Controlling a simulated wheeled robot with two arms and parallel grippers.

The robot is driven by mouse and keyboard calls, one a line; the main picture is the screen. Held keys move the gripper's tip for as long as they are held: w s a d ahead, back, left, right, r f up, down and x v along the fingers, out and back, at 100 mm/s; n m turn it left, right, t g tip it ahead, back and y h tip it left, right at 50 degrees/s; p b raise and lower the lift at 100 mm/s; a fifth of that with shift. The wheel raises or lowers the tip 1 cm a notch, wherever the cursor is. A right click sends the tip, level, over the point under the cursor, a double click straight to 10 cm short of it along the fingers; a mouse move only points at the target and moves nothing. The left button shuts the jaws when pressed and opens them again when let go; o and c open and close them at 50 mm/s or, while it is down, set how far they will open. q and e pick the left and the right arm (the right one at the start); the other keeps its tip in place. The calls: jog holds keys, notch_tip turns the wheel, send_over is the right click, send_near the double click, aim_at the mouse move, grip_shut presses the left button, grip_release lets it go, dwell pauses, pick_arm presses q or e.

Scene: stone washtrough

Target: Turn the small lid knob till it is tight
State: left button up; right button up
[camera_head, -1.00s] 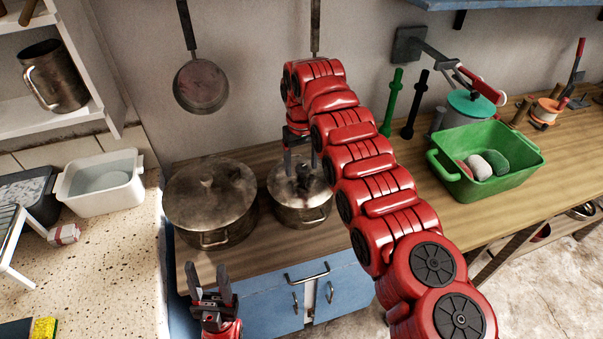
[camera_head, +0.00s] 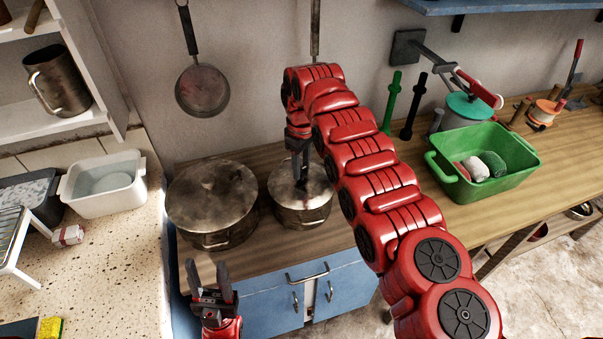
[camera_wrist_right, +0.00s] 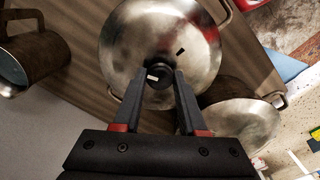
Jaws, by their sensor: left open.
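The small metal pot (camera_head: 309,217) stands on the wooden counter with its lid (camera_wrist_right: 125,45) on. In the right wrist view the dark lid knob (camera_wrist_right: 159,78) has a white mark pointing left, and a short black mark lies on the lid to its upper right. My right gripper (camera_head: 302,181) points down at the knob; in the wrist view its fingers (camera_wrist_right: 162,76) stand on either side of it. Whether they press on it I cannot tell. My left gripper (camera_head: 208,274) is open and empty, in front of the counter at lower left.
A large lidded pot (camera_head: 212,225) stands close left of the small pot. A frying pan (camera_head: 202,91) hangs on the wall. A green tub (camera_head: 461,184) with stones stands right of my right arm. A white basin (camera_head: 104,202) sits on the left counter. Bare counter lies in front of the pots.

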jog(key=shift+c, duration=1)
jog(key=shift+f+m+b, duration=0.15)
jog(key=shift+m+b, duration=0.4)
jog(key=shift+m, duration=0.25)
jog(key=m+b, duration=0.1)
jog(key=m, duration=0.2)
jog(key=shift+m+b, duration=0.3)
jog(key=shift+b, duration=0.1)
jog(key=m+b, duration=0.1)
jog(key=m, duration=0.2)
jog(key=shift+m, duration=0.4)
jog(key=m, duration=0.4)
jog(key=shift+r, duration=0.2)
jog(key=m, duration=0.3)
jog(key=o, duration=1)
